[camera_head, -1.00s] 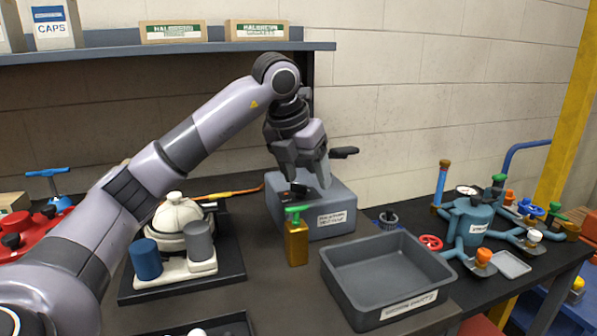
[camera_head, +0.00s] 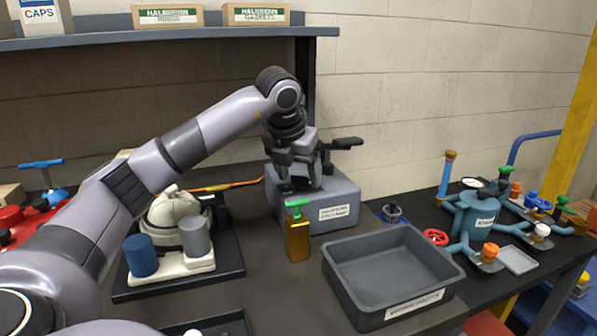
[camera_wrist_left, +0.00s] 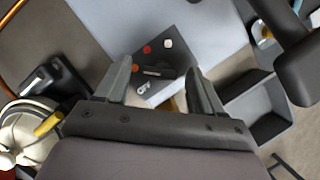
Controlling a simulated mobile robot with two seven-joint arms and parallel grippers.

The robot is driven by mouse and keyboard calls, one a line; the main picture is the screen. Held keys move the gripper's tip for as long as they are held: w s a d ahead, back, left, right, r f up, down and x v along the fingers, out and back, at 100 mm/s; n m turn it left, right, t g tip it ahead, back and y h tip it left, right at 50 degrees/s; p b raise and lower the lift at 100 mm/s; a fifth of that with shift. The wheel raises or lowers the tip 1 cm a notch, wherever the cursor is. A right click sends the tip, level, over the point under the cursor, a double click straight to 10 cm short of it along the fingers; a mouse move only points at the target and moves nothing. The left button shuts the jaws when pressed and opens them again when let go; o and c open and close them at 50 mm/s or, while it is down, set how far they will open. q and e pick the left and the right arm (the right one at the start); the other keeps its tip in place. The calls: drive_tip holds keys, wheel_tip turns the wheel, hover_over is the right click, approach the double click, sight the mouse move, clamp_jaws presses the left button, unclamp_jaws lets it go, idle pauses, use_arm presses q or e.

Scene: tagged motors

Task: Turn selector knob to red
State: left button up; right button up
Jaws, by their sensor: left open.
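A grey box (camera_head: 338,196) with a white label stands at the back of the bench. My left gripper (camera_head: 300,182) is over its top, pointing down, fingers apart and empty. In the left wrist view a dark panel (camera_wrist_left: 172,66) on the box shows between the fingertips of the left gripper (camera_wrist_left: 160,75). Red and white dots (camera_wrist_left: 168,44) and a small silvery part (camera_wrist_left: 143,88) are on the panel. The selector knob looks dark and is hard to make out, so I cannot tell where it points. My right gripper is not in view.
A brass-coloured block with a green top (camera_head: 298,235) stands right in front of the box. A grey open tray (camera_head: 455,270) is at front right, a teal valve unit (camera_head: 478,215) beyond it. A white housing with cylinders (camera_head: 175,262) stands left. A shelf (camera_head: 100,39) hangs above.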

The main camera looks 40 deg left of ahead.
use_arm(q)
drive_tip(key=c, duration=1.1)
drive_tip(key=shift+o, duration=0.2)
drive_tip(key=shift+r+m, duration=0.1)
drive_tip(key=shift+m, duration=0.3)
drive_tip(key=m+h+p, duration=0.1)
drive_tip(key=m, duration=0.1)
drive_tip(key=m+h+p, duration=0.1)
drive_tip(key=m, duration=0.1)
drive_tip(key=shift+w+a+r+p, duration=0.1)
drive_tip(key=shift+a+p, duration=0.1)
drive_tip(key=shift+p, duration=0.2)
drive_tip(key=shift+w+m+h+p, duration=0.1)
drive_tip(key=shift+m+h+p, duration=0.8)
drive_tip(key=shift+m, duration=1.1)
drive_tip(key=o, duration=1.1)
drive_tip(key=shift+c, duration=0.2)
